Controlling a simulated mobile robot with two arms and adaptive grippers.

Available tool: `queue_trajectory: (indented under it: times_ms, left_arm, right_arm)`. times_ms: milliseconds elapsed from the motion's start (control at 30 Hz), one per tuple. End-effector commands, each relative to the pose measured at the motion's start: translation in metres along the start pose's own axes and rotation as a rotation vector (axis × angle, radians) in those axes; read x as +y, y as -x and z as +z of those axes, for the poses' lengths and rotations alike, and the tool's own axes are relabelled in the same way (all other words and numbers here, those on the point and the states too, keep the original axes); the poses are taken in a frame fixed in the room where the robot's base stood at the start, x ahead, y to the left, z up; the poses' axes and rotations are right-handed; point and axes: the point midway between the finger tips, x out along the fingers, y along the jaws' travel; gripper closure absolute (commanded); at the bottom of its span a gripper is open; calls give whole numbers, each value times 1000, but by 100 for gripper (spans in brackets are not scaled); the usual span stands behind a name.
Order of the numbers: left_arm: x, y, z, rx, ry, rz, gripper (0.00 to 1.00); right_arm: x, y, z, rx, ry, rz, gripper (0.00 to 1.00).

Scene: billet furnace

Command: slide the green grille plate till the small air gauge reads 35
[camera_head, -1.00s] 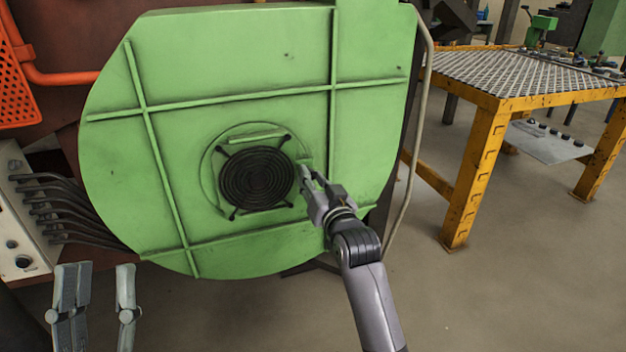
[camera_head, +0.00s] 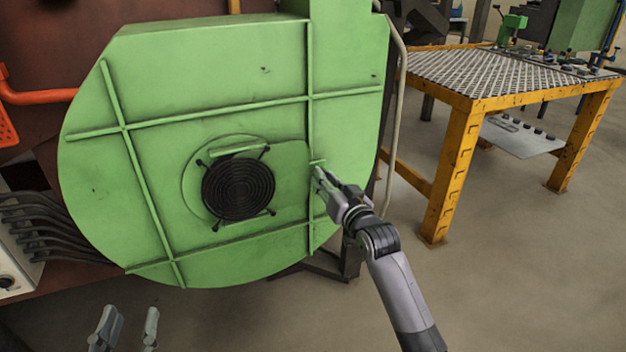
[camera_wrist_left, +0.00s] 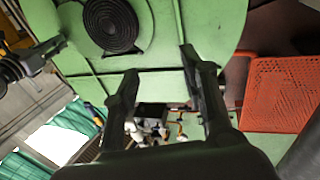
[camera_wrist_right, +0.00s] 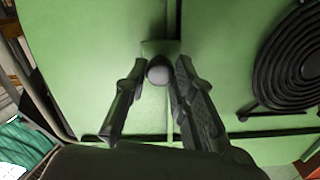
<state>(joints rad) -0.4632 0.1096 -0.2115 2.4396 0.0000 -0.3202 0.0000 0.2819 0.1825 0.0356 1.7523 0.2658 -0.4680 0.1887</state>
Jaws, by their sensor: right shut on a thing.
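The green plate (camera_head: 291,170) sits on the front of the large round green housing, to the right of the black ringed grille (camera_head: 238,188). My right gripper (camera_head: 318,176) is at the plate's right edge. In the right wrist view, a round grey knob (camera_wrist_right: 158,71) below a small green tab (camera_wrist_right: 160,47) sits between its fingers, and the gripper is shut on it. My left gripper (camera_head: 128,326) is low at the left, open and empty, away from the plate; its parted fingers also show in the left wrist view (camera_wrist_left: 160,80). I see no readable air gauge.
A yellow table (camera_head: 465,105) with a mesh top stands to the right. Dark bent pipes (camera_head: 45,228) run at the housing's left. An orange perforated panel (camera_wrist_left: 285,95) shows in the left wrist view. Raised ribs cross the housing face. The floor at right front is clear.

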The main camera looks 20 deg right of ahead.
Motion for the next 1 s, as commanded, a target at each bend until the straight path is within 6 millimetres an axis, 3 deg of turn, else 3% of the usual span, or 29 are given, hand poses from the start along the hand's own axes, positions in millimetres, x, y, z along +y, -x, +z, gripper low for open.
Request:
queue_trajectory:
  times_ms: [400, 433, 700, 1000]
  left_arm:
    - [-1, 1, 9, -46, -1, -3, 60]
    - [-1, 1, 9, -46, -1, -3, 60]
    - [-1, 1, 8, -44, -1, -2, 60]
    - [-1, 1, 9, -46, -1, -3, 60]
  right_arm:
    - [7, 0, -1, -1, -1, 2, 100]
    - [7, 0, -1, -1, -1, 2, 75]
    - [6, 0, -2, 0, -1, 1, 57]
    - [6, 1, -2, 0, -1, 0, 56]
